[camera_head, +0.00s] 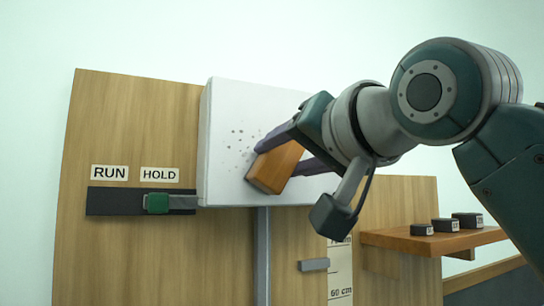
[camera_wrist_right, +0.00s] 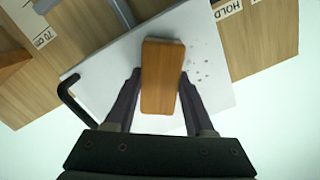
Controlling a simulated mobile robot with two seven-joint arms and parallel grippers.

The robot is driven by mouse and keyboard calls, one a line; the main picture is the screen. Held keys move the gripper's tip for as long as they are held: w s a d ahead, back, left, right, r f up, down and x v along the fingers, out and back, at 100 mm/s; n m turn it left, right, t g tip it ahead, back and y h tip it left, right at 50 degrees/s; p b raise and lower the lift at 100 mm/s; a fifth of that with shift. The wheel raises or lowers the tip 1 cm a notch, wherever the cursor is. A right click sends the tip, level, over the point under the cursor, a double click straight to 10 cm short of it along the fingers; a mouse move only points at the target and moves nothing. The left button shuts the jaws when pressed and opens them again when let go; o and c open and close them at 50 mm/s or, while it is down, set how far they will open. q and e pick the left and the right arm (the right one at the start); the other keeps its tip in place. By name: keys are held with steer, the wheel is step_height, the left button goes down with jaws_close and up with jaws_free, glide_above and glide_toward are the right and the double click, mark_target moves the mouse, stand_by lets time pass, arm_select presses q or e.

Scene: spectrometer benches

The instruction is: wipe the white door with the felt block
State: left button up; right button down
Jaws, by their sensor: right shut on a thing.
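The white door (camera_head: 226,112) is an upright panel on a wooden board, with a patch of small grey specks left of my right gripper. The door also fills the middle of the right wrist view (camera_wrist_right: 205,108), where specks show beside the block. My right gripper (camera_head: 272,157) is shut on the felt block (camera_head: 275,168), an orange-brown block held tilted in front of the door. In the right wrist view the block (camera_wrist_right: 162,75) sits between both fingers. I cannot tell whether its hidden face touches the door. My left gripper is not in view.
A green slider (camera_head: 157,203) sits on a dark rail under the RUN and HOLD labels. A grey post (camera_head: 262,255) stands below the door. A wooden shelf (camera_head: 400,240) with several dark blocks is at right. A black handle (camera_wrist_right: 70,98) shows at the door's edge.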

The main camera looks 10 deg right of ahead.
mark_target(225, 145)
steer(key=shift+s+a, duration=0.25)
steer(key=shift+a, duration=0.4)
steer(key=shift+s+a, duration=0.25)
steer(key=shift+a, duration=0.4)
steer(key=shift+s+a, duration=0.25)
steer(key=shift+a, duration=0.7)
steer(key=shift+s+a, duration=0.25)
steer(key=shift+a, duration=0.65)
steer(key=shift+r, duration=0.9)
steer(key=shift+w+d, duration=0.3)
steer(key=shift+d, duration=0.6)
steer(key=shift+w+d, duration=0.35)
steer(key=shift+d, duration=0.5)
steer(key=shift+w+d, duration=0.3)
steer(key=shift+d, duration=0.6)
steer(key=w+d, duration=0.1)
steer(key=d, duration=0.5)
steer(key=shift+w, duration=0.3)
steer(key=shift+d, duration=0.1)
steer(key=v, duration=0.6)
